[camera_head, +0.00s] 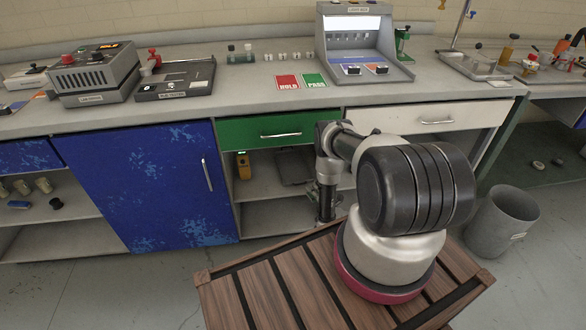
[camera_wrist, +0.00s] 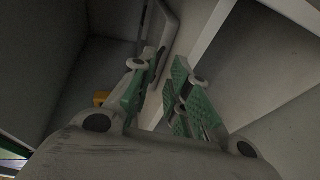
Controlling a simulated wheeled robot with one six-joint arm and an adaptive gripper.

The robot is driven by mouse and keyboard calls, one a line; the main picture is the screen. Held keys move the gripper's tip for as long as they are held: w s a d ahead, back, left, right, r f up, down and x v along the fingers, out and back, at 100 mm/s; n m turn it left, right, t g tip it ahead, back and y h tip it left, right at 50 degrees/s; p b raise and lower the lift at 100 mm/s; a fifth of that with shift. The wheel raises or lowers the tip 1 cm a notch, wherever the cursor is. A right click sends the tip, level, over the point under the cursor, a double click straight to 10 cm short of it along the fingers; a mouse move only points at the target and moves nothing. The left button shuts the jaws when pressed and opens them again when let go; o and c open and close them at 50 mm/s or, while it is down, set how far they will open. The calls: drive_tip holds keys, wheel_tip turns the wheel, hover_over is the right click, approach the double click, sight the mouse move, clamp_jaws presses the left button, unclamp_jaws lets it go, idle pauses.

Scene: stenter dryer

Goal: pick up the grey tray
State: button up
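The grey tray (camera_head: 294,167) is a dark, flat, rimmed piece on the upper open shelf below the green drawer. My arm partly covers the shelf's right side in the head view. In the wrist view the tray (camera_wrist: 160,24) shows beyond the fingertips, with its pale rim running down toward them. My gripper (camera_wrist: 165,62) has two fingers with green pads and a clear gap between them. It looks open, and the tray's near edge seems to lie at or between the tips. I cannot tell whether they touch it.
The green drawer (camera_head: 266,132) is above, and the blue door (camera_head: 150,185) is to the left. A grey bin (camera_head: 500,222) stands right on the floor.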

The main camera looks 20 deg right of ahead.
sight(307, 185)
drive_tip(key=x, duration=0.5)
drive_tip(key=shift+w+a, duration=0.1)
drive_tip(key=shift+w, duration=0.25)
drive_tip(key=shift+c, duration=0.4)
clamp_jaws()
drive_tip(key=shift+r, duration=0.1)
